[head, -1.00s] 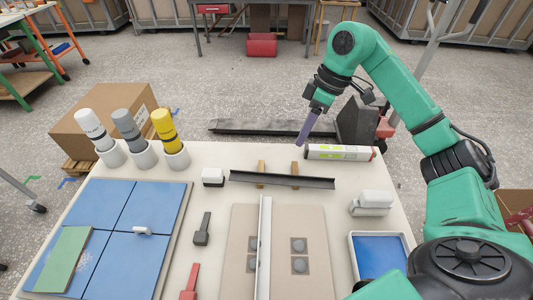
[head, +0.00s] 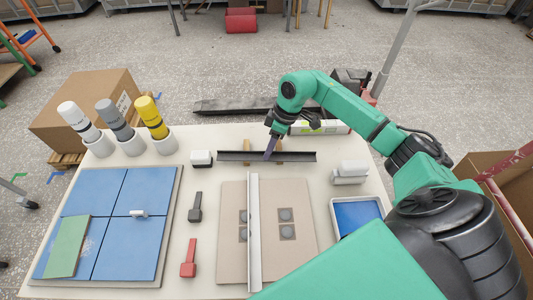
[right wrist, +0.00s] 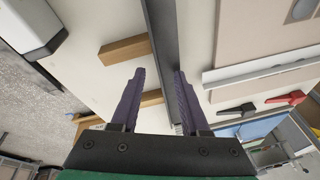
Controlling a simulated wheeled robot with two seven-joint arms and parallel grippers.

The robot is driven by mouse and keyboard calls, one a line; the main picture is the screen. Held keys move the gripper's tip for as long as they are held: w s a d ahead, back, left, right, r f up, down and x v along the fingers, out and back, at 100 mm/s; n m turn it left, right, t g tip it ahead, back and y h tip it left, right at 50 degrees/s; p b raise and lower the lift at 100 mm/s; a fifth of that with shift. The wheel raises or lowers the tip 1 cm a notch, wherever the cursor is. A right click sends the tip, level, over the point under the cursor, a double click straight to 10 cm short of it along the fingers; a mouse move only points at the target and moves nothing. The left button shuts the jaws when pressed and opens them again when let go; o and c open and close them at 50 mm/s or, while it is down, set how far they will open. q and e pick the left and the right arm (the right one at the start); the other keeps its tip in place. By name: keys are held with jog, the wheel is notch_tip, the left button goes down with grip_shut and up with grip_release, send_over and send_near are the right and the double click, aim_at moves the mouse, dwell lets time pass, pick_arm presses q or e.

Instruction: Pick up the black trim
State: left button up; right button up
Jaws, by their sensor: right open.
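The black trim (head: 300,156) is a long dark strip lying left to right across two small wooden blocks (head: 277,145) near the back of the white table. My right gripper (head: 268,157) points down at the middle of the trim. In the right wrist view, the trim (right wrist: 163,35) runs between the two purple fingers of my open right gripper (right wrist: 160,72). The right finger is close to it; I cannot tell whether it touches. One wooden block (right wrist: 124,48) shows beside the left fingertip. My left gripper is not in view.
A pale trim (head: 254,230) lies across the beige panel (head: 300,240) in front. Bottles in cups (head: 152,118), blue tiles (head: 90,250) and a blue tray (head: 358,215) are farther out.

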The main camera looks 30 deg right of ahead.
grip_shut()
dwell(1.3)
